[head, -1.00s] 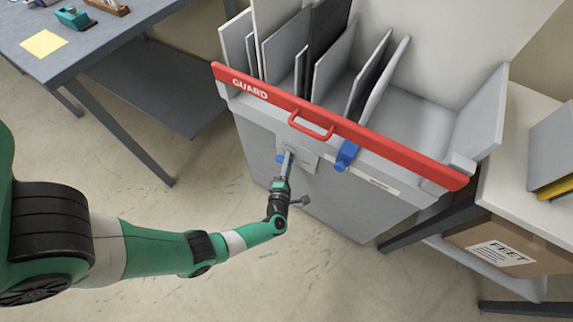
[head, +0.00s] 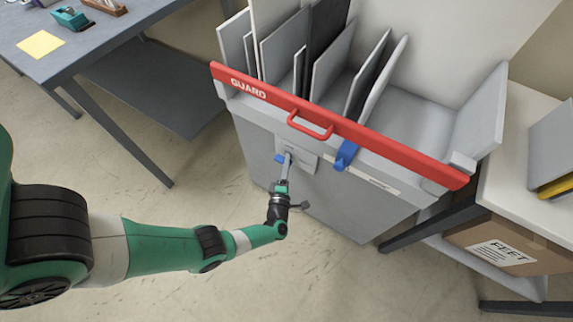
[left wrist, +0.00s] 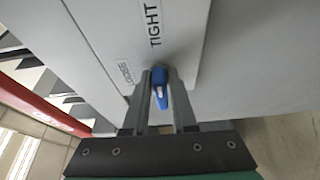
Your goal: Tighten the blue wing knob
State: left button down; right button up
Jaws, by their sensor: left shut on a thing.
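The blue wing knob (left wrist: 161,88) sits on a grey plate with the labels "TIGHT" and "LOOSE" in the left wrist view. In the head view a bit of the knob (head: 280,158) shows beside the fingers, on the front of the grey cabinet. My left gripper (head: 288,156) reaches up to it from below. In the left wrist view its two fingers (left wrist: 160,85) are on either side of the knob, shut on it. The knob's wing lies about in line with the fingers. My right gripper is not in view.
A red bar marked "GUARD" (head: 400,155) with a handle crosses the cabinet top above the knob. A blue latch (head: 346,155) hangs right of the plate. Upright panels (head: 335,60) stand behind the bar. A grey table (head: 90,45) is at left; floor between is clear.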

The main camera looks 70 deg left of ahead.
pick_arm(q)
jog(key=c, duration=1)
grip_release()
jog(key=shift+f, duration=0.3)
jog(key=shift+c, duration=0.2)
jog(key=shift+o, duration=1.2)
jog(key=shift+r, duration=0.1)
jog(key=shift+w+a+r, duration=0.15)
jog(key=shift+w, duration=0.05)
jog(key=shift+s+d+p, duration=0.3)
jog(key=shift+d, duration=0.25)
jog(key=p+v, duration=0.2)
jog(key=v, duration=0.8)
jog(key=shift+s, duration=0.25)
